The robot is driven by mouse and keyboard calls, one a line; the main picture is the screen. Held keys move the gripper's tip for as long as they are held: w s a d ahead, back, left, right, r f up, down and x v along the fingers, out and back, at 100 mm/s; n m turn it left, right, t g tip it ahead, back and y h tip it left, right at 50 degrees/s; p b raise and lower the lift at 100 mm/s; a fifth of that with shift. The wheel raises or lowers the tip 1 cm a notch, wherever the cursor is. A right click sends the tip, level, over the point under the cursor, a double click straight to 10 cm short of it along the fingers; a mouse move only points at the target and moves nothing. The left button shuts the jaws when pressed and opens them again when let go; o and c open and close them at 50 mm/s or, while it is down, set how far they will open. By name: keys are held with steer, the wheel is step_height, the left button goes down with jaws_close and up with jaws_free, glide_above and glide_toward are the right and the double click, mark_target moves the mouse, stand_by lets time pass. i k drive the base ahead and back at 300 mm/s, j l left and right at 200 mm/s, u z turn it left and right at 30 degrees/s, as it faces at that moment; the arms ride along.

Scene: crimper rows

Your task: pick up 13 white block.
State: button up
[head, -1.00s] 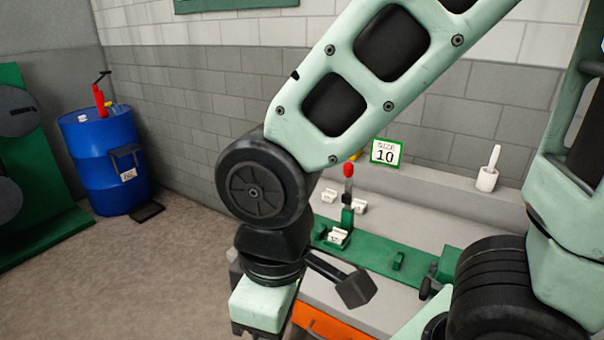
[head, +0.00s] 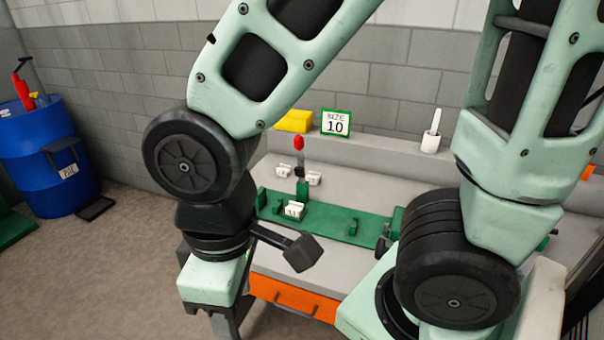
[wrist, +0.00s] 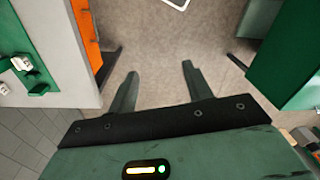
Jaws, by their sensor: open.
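Several small white blocks are on or near the green fixture on the bench. One white block (head: 294,209) sits on the fixture base (head: 335,222). Two more, a left one (head: 282,171) and a right one (head: 314,178), stand behind it beside the red-knobbed lever (head: 299,144). Their markings are too small to read, so I cannot tell which is 13. My gripper (wrist: 160,70) is open and empty, pointing down over bare floor in front of the bench. In the wrist view a white block (wrist: 22,64) shows at the far left, well away from the fingers.
The bench has an orange drawer (head: 292,298) in front. A blue drum (head: 45,160) is at left. Floor between is clear.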

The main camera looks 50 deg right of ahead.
mark_target(296, 209)
steer(key=i+j, duration=0.3)
steer(key=i, duration=0.2)
steer(key=i+j, duration=0.3)
steer(key=i, duration=0.2)
steer(key=z, duration=0.45)
steer(key=i+j+z, duration=0.1)
steer(key=z, duration=0.85)
steer(key=j+z, duration=0.2)
steer(key=z, duration=0.3)
steer(key=i, duration=0.05)
